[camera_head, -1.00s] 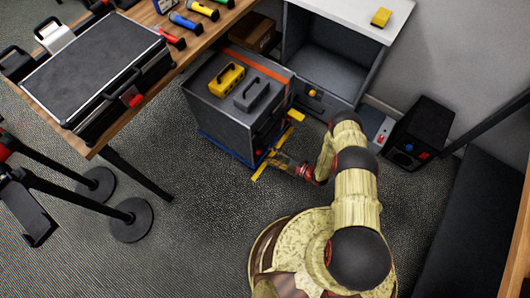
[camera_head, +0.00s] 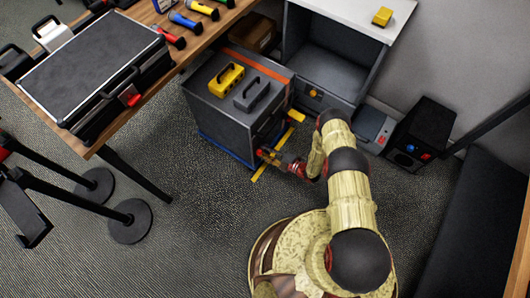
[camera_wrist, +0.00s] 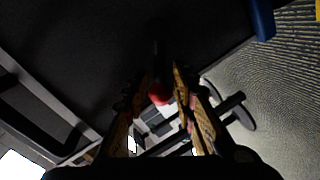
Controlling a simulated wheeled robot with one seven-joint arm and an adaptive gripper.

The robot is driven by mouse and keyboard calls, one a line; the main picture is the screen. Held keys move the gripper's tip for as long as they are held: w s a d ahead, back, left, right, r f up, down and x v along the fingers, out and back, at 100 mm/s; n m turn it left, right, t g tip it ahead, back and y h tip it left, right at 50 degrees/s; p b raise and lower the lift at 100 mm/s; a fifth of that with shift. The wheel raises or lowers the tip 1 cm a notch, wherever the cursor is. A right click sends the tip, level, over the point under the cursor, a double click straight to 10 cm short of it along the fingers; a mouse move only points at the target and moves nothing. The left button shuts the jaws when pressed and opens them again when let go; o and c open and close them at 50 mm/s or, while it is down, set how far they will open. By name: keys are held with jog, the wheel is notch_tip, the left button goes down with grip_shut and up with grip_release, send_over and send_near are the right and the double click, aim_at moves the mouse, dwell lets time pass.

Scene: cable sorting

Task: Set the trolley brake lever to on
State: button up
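The trolley (camera_head: 222,124) is a dark grey box with an orange stripe on top and a blue base edge, standing beside the table. Its brake lever (camera_wrist: 159,55) shows in the wrist view as a dark bar ending in a red knob (camera_wrist: 160,94). My gripper (camera_wrist: 164,76) has its two fingers apart, one on each side of the knob. Small gaps seem to show beside the knob, though the dark view hides exact contact. In the head view my gripper (camera_head: 266,155) is low at the trolley's right side. The lever's on and off marks cannot be made out.
A yellow case (camera_head: 227,78) and a grey case (camera_head: 252,94) sit on the trolley. An open grey cabinet (camera_head: 335,65) stands behind, and a black box (camera_head: 420,132) is at right. Yellow tape (camera_head: 262,169) lies on the floor. Floor in front is clear.

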jog(key=c, duration=0.6)
grip_shut()
